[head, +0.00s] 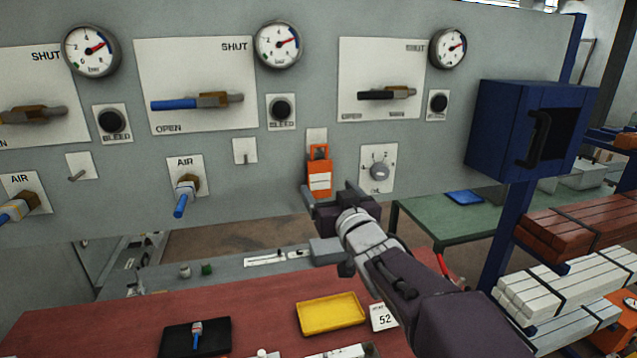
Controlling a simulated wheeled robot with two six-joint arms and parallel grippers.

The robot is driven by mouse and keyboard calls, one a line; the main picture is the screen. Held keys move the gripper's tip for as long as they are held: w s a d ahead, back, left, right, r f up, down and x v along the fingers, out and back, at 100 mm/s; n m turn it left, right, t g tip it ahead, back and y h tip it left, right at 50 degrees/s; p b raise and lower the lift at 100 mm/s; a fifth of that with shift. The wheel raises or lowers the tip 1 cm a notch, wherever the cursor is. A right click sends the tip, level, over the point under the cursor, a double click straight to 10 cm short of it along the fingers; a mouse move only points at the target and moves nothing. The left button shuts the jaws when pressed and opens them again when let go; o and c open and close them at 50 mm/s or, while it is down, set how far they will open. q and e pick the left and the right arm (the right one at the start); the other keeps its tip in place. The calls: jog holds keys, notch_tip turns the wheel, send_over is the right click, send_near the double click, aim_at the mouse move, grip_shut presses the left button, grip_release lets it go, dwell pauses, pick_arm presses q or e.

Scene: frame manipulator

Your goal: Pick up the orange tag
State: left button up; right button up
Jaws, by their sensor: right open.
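The orange tag (320,180) hangs on the grey panel, right of the middle in the head view. It has a white label and a loop at its top, and hangs under a small pale plate (316,137). My right gripper (328,192) is open just below and in front of the tag, its fingers pointing at the panel. One finger is near the tag's lower edge; I cannot tell whether it touches. My left gripper is not in view.
A dial plate (379,168) is right of the tag. Valve levers (197,101) and gauges (278,44) stick out from the panel. A blue box (500,130) stands at the right. Below is a red bench (260,300) with a yellow tray (331,314) and a black tray (180,338).

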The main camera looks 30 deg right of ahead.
aim_at(321, 177)
jog(key=b+x, duration=0.2)
jog(key=shift+w+d+b, duration=0.2)
jog(key=shift+w+b, duration=0.05)
jog(key=shift+b, duration=0.05)
jog(key=shift+w, duration=0.45)
jog(key=p+x, duration=0.1)
jog(key=x, duration=0.3)
jog(key=shift+w+d+r+p, duration=0.1)
jog(key=shift+w+r+p, duration=0.05)
jog(key=shift+p, duration=0.25)
jog(key=shift+w, duration=0.25)
jog(key=shift+s, duration=0.1)
jog(key=shift+c, duration=0.9)
jog(key=c, duration=0.5)
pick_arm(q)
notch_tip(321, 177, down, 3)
pick_arm(e)
jog(key=c, duration=1)
